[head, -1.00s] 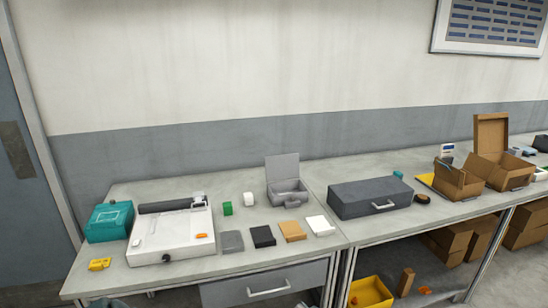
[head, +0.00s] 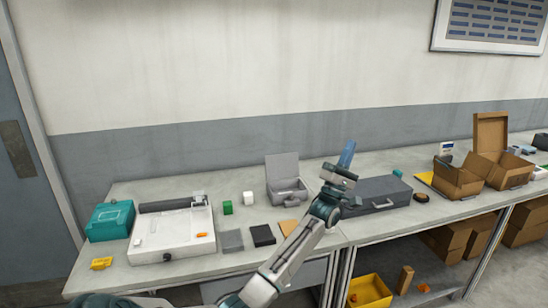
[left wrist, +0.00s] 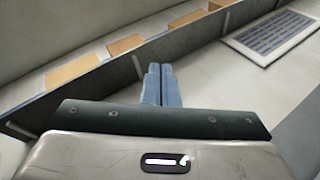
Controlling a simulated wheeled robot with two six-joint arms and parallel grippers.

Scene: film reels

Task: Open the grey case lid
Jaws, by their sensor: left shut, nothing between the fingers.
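A dark grey case (head: 382,191) with a light handle lies shut on the bench right of the middle. A smaller light grey case (head: 289,193) stands to its left with its lid (head: 283,167) raised. My left gripper (head: 347,152) shows in the head view, raised above the bench with its blue fingers pointing up. Its arm hides the left part of the dark case. In the left wrist view the two fingers (left wrist: 158,84) are pressed together with nothing between them. My right gripper is not in view.
A white tray device (head: 170,236) and a teal box (head: 110,220) stand at the left. Open cardboard boxes (head: 458,182) stand at the right. A yellow bin (head: 369,291) is below.

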